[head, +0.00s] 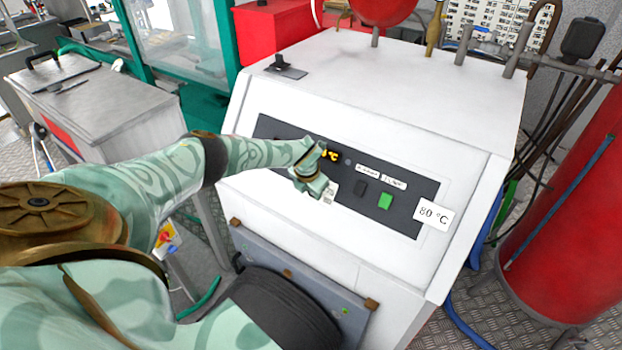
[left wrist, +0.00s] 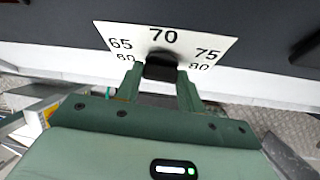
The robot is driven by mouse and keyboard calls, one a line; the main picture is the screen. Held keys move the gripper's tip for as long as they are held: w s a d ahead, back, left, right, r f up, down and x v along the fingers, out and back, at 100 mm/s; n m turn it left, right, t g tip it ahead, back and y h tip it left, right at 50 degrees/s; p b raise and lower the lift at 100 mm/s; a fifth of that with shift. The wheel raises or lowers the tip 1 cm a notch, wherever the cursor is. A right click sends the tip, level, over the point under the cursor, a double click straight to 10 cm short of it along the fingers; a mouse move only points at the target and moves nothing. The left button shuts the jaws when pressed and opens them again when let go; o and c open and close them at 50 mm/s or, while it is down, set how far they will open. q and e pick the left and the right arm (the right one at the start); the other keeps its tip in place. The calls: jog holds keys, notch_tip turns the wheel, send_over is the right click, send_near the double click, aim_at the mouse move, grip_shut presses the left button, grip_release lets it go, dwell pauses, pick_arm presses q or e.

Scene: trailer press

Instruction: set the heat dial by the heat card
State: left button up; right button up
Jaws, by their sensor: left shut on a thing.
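The heat card (head: 433,214) is white, reads 80 °C and sits at the right end of the dark control panel (head: 408,217) on the white machine. My left gripper (head: 313,187) is at the panel's left part and hides most of the dial in the head view. In the left wrist view, the gripper (left wrist: 160,82) is shut on the black heat dial (left wrist: 160,66), one finger on each side. The white scale plate (left wrist: 112,33) behind it shows 60, 65, 70, 75 and 80. The dial's pointer mark cannot be made out. My right gripper is not in view.
An orange display (head: 331,156), partly hidden by my gripper, is above the dial. A green button (head: 385,201) and a dark button (head: 360,187) are to its right. A red cylinder (head: 570,220) stands right of the machine, and a grey metal cabinet (head: 100,115) stands left.

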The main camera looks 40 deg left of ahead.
pick_arm(q)
jog(key=shift+s+f, duration=0.2)
jog(key=shift+f, duration=0.05)
jog(key=o, duration=0.8)
jog(key=shift+o, duration=1)
jog(key=shift+r+p, duration=0.3)
jog(key=shift+r, duration=0.3)
jog(key=p+v, duration=0.2)
jog(key=v, duration=1.3)
jog(key=shift+p, duration=0.3)
jog(key=shift+s+r, duration=0.1)
